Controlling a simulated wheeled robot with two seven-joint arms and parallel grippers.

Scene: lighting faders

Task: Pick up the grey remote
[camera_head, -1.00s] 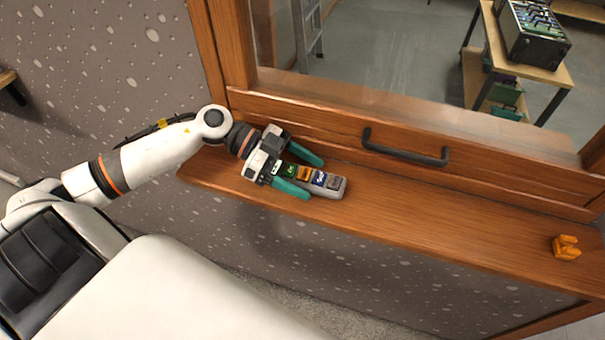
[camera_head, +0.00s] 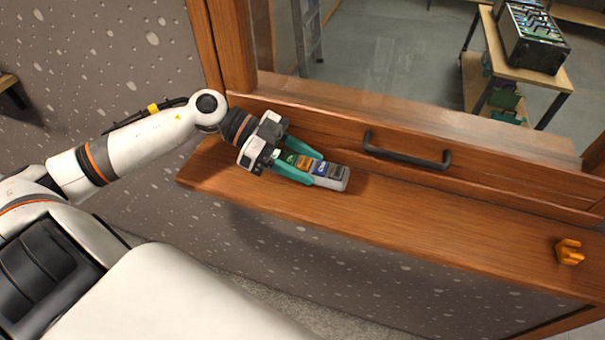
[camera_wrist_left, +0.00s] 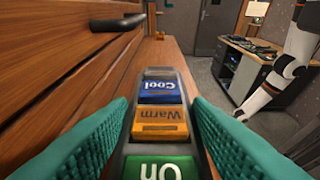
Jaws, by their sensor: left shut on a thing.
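The grey remote (camera_head: 334,180) has a row of coloured faders or buttons, among them green, orange, blue and dark ones. It is at the wooden ledge (camera_head: 430,220), below the window. My left gripper (camera_head: 301,168) is shut on the remote, with its teal fingers along the two long sides. In the left wrist view, the remote (camera_wrist_left: 163,118) lies between the fingers, and the labels "On", "Warm" and "Cool" show upside down. I cannot tell whether the remote touches the ledge or is just above it. My right gripper is not in view.
A dark handle (camera_head: 405,153) is on the wooden frame behind the ledge. A small orange object (camera_head: 569,252) sits at the ledge's right end. The ledge between the remote and that object is clear. A shelf unit with a black box (camera_head: 533,38) stands beyond the glass.

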